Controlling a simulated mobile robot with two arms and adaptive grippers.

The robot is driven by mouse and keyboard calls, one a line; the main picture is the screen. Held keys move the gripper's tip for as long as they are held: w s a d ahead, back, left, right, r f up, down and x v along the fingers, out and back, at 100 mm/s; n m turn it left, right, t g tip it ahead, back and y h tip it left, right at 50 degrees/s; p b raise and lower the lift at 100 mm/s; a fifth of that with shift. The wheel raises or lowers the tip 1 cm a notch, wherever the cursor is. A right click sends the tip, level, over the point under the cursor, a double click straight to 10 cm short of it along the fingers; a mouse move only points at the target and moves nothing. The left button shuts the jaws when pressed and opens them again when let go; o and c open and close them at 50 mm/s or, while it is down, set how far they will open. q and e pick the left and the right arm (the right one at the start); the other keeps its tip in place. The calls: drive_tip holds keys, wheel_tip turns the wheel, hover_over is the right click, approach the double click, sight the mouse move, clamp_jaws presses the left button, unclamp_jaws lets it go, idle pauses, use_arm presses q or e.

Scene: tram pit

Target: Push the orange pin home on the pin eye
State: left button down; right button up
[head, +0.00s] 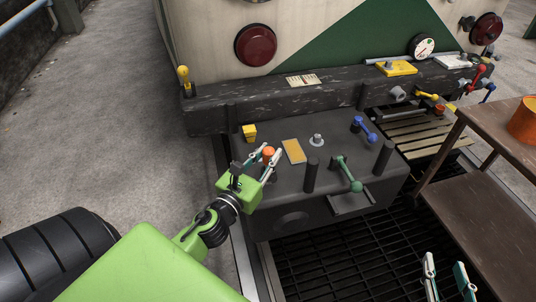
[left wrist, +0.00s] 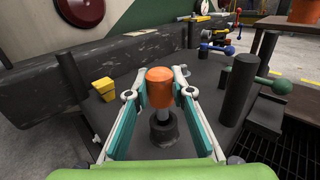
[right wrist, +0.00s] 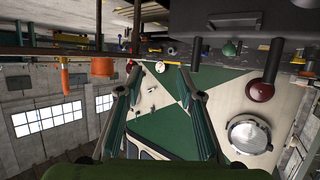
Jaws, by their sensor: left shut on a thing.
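The orange pin head (left wrist: 160,88) stands upright in the left wrist view, between the fingertips of my left gripper (left wrist: 160,78). A short grey shank shows below it, running down to a dark round collar (left wrist: 163,134), which looks like the pin eye. In the head view the orange pin (head: 268,153) is small at the end of my left gripper (head: 267,158), on the left of the dark housing. My left gripper is shut on the pin. My right gripper (head: 451,281) is at the lower right, above the grating, fingers apart and empty; its open fingers also show in the right wrist view (right wrist: 162,92).
On the dark housing (head: 285,205) are a yellow block (head: 249,133), a yellow plate (head: 293,151), a blue handle (head: 364,129), a green lever (head: 348,173) and dark posts. A brown shelf (head: 485,185) stands at the right. A dark beam (head: 290,98) runs behind.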

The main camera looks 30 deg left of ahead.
sight(267, 164)
use_arm(q)
drive_tip(key=shift+f+b, duration=0.3)
drive_tip(key=shift+f, duration=0.05)
use_arm(e)
drive_tip(key=shift+w+a+r+t+y, duration=0.1)
drive_tip(key=shift+w+r+t, duration=0.15)
drive_tip(key=shift+r, duration=0.25)
drive_tip(key=shift+w+a+r+t+y, duration=0.1)
drive_tip(key=shift+w+a+r+t, duration=0.1)
drive_tip(key=shift+r+t, duration=0.25)
drive_tip(key=shift+w+a+r+t+y, duration=0.1)
drive_tip(key=shift+w+r+t, duration=0.1)
drive_tip(key=shift+r, duration=0.4)
use_arm(q)
drive_tip(key=shift+f+b, duration=0.4)
drive_tip(key=shift+f, duration=0.05)
drive_tip(key=shift+f+b, duration=0.3)
drive_tip(key=shift+f, duration=0.05)
drive_tip(key=shift+f+b, duration=0.65)
drive_tip(key=shift+f, duration=0.1)
use_arm(e)
wheel_tip(267, 164, up, 14)
drive_tip(key=s+a+t+y, duration=0.1)
drive_tip(key=t+y, duration=0.1)
drive_tip(key=t, duration=0.5)
drive_tip(key=shift+s+a+f, duration=0.15)
drive_tip(key=shift+a+f, duration=0.05)
drive_tip(key=shift+f, duration=0.05)
idle(0.9)
